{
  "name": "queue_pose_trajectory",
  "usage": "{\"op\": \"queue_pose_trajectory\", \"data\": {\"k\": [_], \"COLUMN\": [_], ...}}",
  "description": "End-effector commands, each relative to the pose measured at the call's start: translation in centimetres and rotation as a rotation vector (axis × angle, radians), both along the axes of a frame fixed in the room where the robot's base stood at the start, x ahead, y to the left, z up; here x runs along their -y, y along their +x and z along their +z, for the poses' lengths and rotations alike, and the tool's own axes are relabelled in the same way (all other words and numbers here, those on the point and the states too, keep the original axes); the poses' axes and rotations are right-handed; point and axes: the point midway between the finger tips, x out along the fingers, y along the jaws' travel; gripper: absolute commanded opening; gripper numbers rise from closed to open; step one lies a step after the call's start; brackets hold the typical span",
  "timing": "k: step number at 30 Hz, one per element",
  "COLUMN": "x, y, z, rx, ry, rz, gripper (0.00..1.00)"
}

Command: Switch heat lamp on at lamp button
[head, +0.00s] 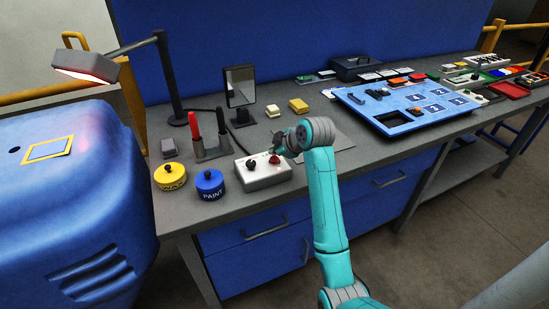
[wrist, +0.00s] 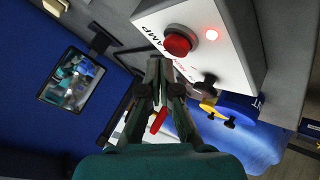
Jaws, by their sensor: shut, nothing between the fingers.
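The white control box (head: 262,181) stands near the front edge of the bench and carries a red lamp button (head: 275,159) and a black knob (head: 252,163). My gripper (head: 279,143) is shut and empty, just above the box. In the wrist view its fingertips (wrist: 163,62) are right by the button; I cannot tell whether they touch. The heat lamp (head: 87,66) at upper left glows, and a reddish patch shows on the blue body below it.
Yellow (head: 170,179) and blue (head: 209,184) lidded tins stand left of the box. A holder with red and black tools (head: 211,151) and a small mirror (head: 240,86) are behind. A blue tray (head: 351,103) lies to the right.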

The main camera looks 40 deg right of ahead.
Motion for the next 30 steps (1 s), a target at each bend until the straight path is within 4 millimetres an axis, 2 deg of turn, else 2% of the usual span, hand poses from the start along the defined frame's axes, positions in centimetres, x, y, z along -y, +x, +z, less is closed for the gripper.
{"op": "queue_pose_trajectory", "data": {"k": [21, 30], "x": [0.0, 0.0], "y": [0.0, 0.0], "z": [5.6, 6.0], "rx": [0.002, 0.0], "ry": [-0.001, 0.0], "rz": [-0.001, 0.0], "gripper": [0.0, 0.0]}}
